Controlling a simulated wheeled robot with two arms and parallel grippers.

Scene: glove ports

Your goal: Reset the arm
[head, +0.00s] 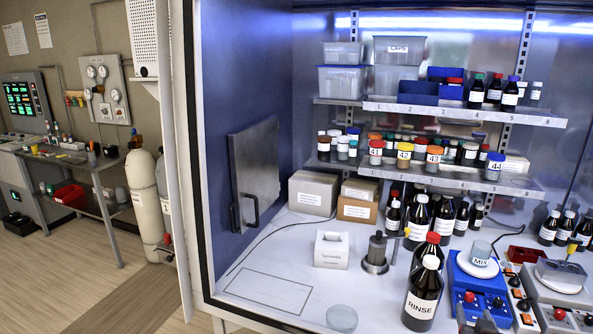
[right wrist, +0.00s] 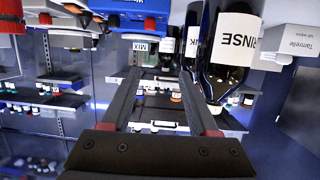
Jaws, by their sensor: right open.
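My right gripper (right wrist: 166,76) shows in the right wrist view, its two dark fingers spread apart with nothing between them. That view is upside down. In the head view only a dark bit of it (head: 485,323) shows at the bottom edge, in front of the blue stirrer and right of the RINSE bottle. My left gripper is not in view.
A blue stirrer (head: 480,280) carries the MIX beaker (head: 482,252). A second grey device (head: 565,290) stands to its right. A clear dish (head: 342,318), a white box (head: 331,249) and a metal stand (head: 376,254) are left of the bottle. Loaded shelves (head: 430,174) are behind. The front left floor is clear.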

